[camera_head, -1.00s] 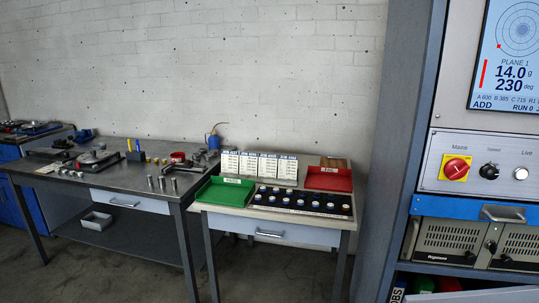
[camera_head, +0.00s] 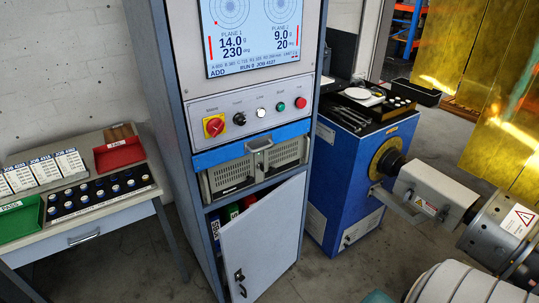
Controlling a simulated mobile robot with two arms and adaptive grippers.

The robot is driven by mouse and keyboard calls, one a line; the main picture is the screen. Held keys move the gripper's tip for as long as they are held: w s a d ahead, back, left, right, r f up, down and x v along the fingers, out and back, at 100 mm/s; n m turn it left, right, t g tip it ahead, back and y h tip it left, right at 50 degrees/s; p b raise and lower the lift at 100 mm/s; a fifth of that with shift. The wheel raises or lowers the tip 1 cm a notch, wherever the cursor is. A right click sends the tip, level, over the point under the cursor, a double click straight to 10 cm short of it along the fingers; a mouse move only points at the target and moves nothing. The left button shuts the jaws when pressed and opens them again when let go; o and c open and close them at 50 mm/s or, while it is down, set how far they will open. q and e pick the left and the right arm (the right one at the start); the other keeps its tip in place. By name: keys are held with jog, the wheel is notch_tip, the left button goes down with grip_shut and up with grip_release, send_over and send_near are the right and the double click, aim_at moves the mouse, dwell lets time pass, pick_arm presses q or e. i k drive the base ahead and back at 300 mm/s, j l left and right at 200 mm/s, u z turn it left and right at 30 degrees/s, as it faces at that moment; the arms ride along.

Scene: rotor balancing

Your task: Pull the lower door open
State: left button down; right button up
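The lower door (camera_head: 265,240) is the light grey panel at the bottom of the control cabinet (camera_head: 168,115). It stands partly open, its free edge at the left swung out toward me and its right edge against the cabinet. A dark latch handle (camera_head: 240,283) sits near its left edge. Behind it, binders (camera_head: 232,212) show in the lower compartment. Neither of my grippers is in view.
A table with job cards and weights (camera_head: 100,190) stands at left. A blue machine (camera_head: 345,185) with a shaft is at right. Grey floor shows in front of the machine.

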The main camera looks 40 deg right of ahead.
aim_at(259, 245)
jog(key=z, duration=1.2)
